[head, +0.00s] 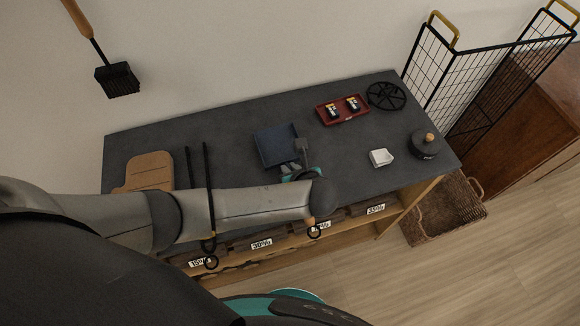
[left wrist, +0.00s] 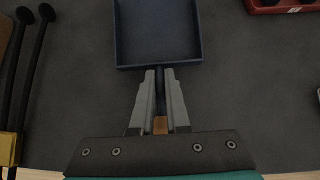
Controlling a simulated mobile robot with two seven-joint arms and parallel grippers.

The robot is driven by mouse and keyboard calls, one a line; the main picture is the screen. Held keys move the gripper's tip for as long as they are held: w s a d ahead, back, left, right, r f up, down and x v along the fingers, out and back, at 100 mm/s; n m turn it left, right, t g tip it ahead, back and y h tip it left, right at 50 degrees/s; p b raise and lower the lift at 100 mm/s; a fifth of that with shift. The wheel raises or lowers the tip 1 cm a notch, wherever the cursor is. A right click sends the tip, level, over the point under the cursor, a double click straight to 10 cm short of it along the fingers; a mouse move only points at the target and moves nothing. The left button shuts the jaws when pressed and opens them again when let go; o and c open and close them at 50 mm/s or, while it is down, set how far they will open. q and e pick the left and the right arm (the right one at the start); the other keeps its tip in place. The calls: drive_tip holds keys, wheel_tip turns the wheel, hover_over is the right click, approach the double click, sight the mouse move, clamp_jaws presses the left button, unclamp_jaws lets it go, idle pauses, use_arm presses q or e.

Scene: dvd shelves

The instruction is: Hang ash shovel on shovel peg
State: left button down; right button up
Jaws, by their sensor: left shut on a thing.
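The ash shovel has a dark blue square pan (head: 275,145) over the grey tabletop. The pan also shows at the top of the left wrist view (left wrist: 158,35). My left gripper (head: 303,150) reaches over the table from the left and is shut on the shovel just behind the pan. In the left wrist view its fingers (left wrist: 160,75) close on the shaft, with a bit of brown handle between them. My forearm hides part of the shovel in the head view. I cannot tell whether the pan touches the table. I cannot make out a shovel peg. My right gripper is not in view.
A brush (head: 118,79) hangs on the wall at upper left. On the table (head: 235,122) are a wooden board (head: 150,170), two black rods, a red tray (head: 330,119), a black round trivet (head: 386,96), a white block (head: 381,158) and a lidded dark pot (head: 424,146). A wire rack stands right.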

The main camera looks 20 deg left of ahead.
use_arm(q)
drive_tip(key=c, duration=0.9)
unclamp_jaws()
drive_tip(key=shift+f, duration=0.1)
drive_tip(key=shift+f+b, duration=0.15)
drive_tip(key=shift+b, duration=0.65)
drive_tip(key=p+v, duration=0.1)
drive_tip(key=v, duration=0.4)
drive_tip(key=p+v, duration=0.2)
drive_tip(key=v, duration=0.3)
drive_tip(key=p+v, duration=0.2)
drive_tip(key=v, duration=0.3)
drive_tip(key=shift+s+d+f, duration=0.1)
drive_tip(key=shift+s+d, duration=0.05)
drive_tip(key=shift+d, duration=0.25)
